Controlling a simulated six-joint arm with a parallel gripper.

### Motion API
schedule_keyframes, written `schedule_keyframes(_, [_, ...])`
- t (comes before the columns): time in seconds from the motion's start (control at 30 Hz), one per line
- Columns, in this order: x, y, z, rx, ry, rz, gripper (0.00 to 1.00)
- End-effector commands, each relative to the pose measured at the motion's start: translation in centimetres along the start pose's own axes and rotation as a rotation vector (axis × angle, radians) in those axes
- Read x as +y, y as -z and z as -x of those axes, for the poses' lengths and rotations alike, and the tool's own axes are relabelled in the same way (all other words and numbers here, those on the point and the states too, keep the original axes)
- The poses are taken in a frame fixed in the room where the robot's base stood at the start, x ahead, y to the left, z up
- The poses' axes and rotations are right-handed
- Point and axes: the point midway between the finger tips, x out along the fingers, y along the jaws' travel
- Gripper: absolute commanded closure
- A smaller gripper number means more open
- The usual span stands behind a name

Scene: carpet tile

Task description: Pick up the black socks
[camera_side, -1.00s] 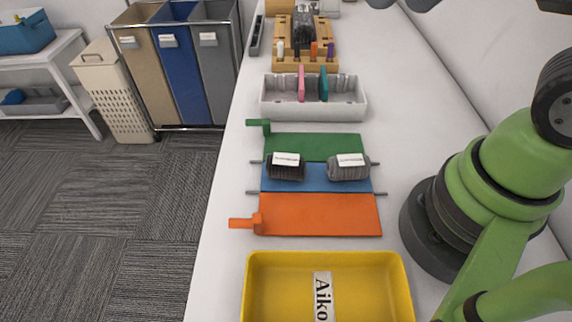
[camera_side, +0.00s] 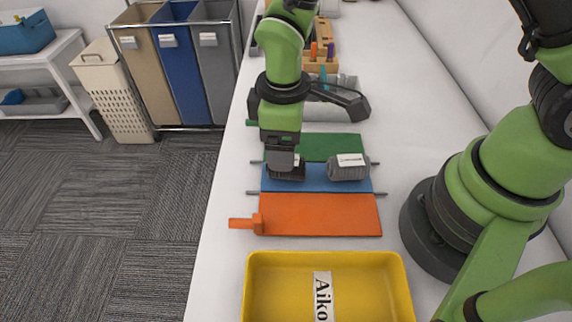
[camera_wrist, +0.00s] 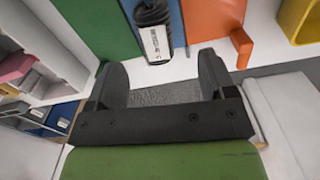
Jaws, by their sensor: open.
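The rolled black socks (camera_side: 288,174) lie on the left part of the folding board's blue panel (camera_side: 318,186). My gripper (camera_side: 281,158) is above them, pointing down, and hides part of them in the side view. In the wrist view the black socks (camera_wrist: 152,24), with a white label, lie beyond the fingertips. There my gripper (camera_wrist: 163,78) is open, with nothing held between its fingers. A rolled grey pair (camera_side: 348,170), also with a white label, lies to the right on the board.
The board has a green panel (camera_side: 335,147) behind and an orange panel (camera_side: 322,214) in front, with an orange handle at left. A yellow tray (camera_side: 375,290) labelled Aiko stands at the front. My arm partly hides the white divided box and wooden rack behind.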

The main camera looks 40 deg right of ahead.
Motion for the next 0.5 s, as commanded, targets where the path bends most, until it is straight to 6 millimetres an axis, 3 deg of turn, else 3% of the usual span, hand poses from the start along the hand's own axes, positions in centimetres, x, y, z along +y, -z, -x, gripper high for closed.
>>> schedule_keyframes(0.27, [0.1, -0.1, -2.6, -0.002, 0.001, -0.004, 0.23])
schedule_keyframes(0.5, [0.4, -0.3, -6.1, -0.002, 0.001, -0.005, 0.23])
